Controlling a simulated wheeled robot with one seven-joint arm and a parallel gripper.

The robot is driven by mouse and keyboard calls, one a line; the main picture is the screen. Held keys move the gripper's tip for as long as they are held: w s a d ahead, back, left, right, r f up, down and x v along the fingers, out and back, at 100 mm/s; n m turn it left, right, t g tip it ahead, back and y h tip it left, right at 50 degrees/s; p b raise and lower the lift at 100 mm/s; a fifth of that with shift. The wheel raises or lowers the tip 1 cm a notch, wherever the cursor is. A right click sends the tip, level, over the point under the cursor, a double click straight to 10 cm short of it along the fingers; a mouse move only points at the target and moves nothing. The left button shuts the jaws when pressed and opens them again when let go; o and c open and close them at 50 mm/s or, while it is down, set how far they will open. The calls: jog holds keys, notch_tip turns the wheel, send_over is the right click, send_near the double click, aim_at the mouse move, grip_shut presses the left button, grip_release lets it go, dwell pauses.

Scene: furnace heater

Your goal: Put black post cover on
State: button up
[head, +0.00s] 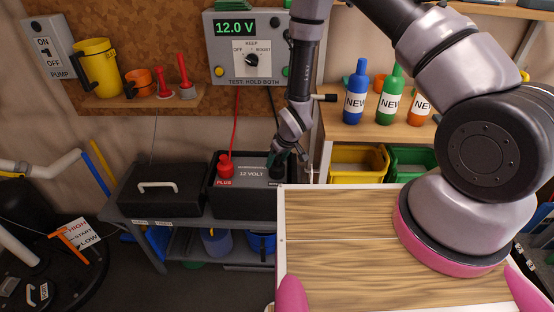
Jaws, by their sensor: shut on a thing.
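The black battery (245,196), marked 12 VOLT, stands on a grey bench. A red cover (226,166) sits on its left post, by the PLUS label. My gripper (281,156) reaches down over the battery's right end, shut on the black post cover (277,171). The cover is small and dark and is at the place of the right post. I cannot tell whether it is seated on the post or just above it. The post itself is hidden behind the cover and the fingers.
A black case (161,190) with a pale handle stands left of the battery. A red wire (235,125) and a dark wire hang from the 12.0 V test panel (250,58). A wooden board (340,262) lies close at the front right. Bottles (390,98) stand on a shelf at right.

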dwell(0.5)
jog(key=o, duration=1.5)
jog(key=v, duration=1)
jog(key=shift+s+r, duration=0.2)
jog(key=shift+r, duration=0.15)
jog(key=shift+c, duration=0.3)
